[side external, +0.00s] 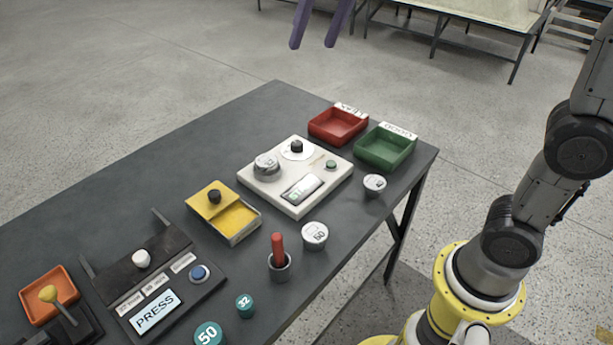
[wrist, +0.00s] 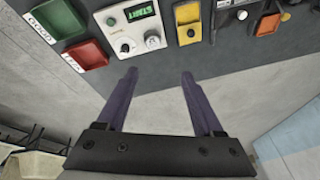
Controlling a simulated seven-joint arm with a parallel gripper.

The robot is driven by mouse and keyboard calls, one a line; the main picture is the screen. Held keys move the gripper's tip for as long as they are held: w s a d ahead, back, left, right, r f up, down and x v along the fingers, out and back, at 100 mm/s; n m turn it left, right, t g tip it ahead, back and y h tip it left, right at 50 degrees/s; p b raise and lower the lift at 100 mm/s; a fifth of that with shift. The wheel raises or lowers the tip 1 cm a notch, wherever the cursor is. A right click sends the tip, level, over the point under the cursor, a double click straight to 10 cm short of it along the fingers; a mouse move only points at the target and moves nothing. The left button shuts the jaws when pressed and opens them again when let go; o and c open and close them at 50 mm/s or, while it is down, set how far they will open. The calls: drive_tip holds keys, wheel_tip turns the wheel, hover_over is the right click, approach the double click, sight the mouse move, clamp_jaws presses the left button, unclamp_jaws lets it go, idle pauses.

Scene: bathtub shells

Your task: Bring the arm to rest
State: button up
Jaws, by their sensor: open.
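My gripper (side external: 315,42) shows at the top edge of the side external view, with two purple fingers spread apart and nothing between them. It hangs high, beyond the far edge of the dark table (side external: 130,185). In the wrist view my gripper (wrist: 157,75) is also open and empty, and the table's edge with its devices lies past the fingertips. The rest of the hand is out of the side view.
On the table are a red tray (side external: 338,124), a green tray (side external: 385,148), a white device (side external: 295,205), a yellow box (side external: 222,212), a press panel (side external: 155,285), an orange tray (side external: 48,295) and several loose weights. Another table (side external: 470,12) stands behind.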

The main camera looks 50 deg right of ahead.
drive_tip(key=s+d+f+n, duration=0.2)
drive_tip(key=s+f, duration=0.5)
drive_tip(key=s, duration=0.3)
drive_tip(key=s+d+f+n+t, duration=0.1)
drive_tip(key=s+d+f+n, duration=0.1)
drive_tip(key=s+f, duration=0.6)
drive_tip(key=s, duration=0.3)
drive_tip(key=shift+f, duration=0.2)
